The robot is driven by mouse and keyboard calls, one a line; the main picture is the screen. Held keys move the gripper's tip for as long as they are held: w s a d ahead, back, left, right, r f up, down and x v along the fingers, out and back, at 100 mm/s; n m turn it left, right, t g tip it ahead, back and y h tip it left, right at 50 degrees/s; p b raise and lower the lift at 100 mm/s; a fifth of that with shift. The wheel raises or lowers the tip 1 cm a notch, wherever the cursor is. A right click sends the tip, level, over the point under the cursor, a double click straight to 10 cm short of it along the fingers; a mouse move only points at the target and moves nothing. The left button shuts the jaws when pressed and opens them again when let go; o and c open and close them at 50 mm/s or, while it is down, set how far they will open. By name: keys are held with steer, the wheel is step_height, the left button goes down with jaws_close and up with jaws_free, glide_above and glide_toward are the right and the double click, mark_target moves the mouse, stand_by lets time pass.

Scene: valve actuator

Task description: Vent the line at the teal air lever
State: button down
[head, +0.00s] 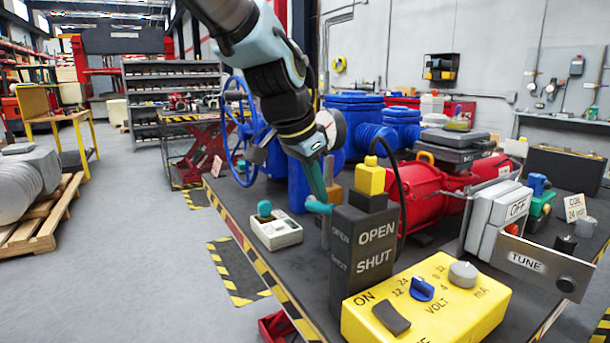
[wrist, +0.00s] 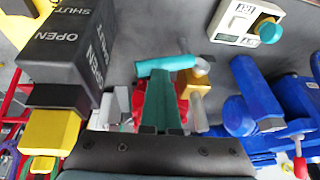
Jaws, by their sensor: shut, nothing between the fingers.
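The teal air lever (head: 319,206) has a bright teal sleeve lying roughly level beside the dark OPEN/SHUT block (head: 362,255). A brass-coloured part (head: 346,194) is close by it. In the wrist view the teal sleeve (wrist: 165,65) crosses the upper middle, with a brass part (wrist: 198,78) at its right end. My gripper (head: 321,194) points down at the sleeve, its dark teal fingers shut together and empty. In the wrist view the fingertips (wrist: 160,80) meet the sleeve's near edge; whether they touch it I cannot tell. The block hides part of the lever's mounting.
A yellow meter box (head: 440,310) stands in front of the block. A small white device (head: 275,232) with a teal knob is left of the lever. Red (head: 428,188) and blue (head: 350,110) valve bodies fill the bench behind. A black cable arches behind the block.

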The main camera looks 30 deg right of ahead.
mark_target(325, 209)
steer(key=shift+s+f+b, duration=0.45)
steer(key=shift+f+b, duration=0.05)
steer(key=shift+f, duration=0.2)
steer(key=shift+s+f+b, duration=0.4)
steer(key=shift+f+b, duration=0.05)
steer(key=shift+f, duration=0.2)
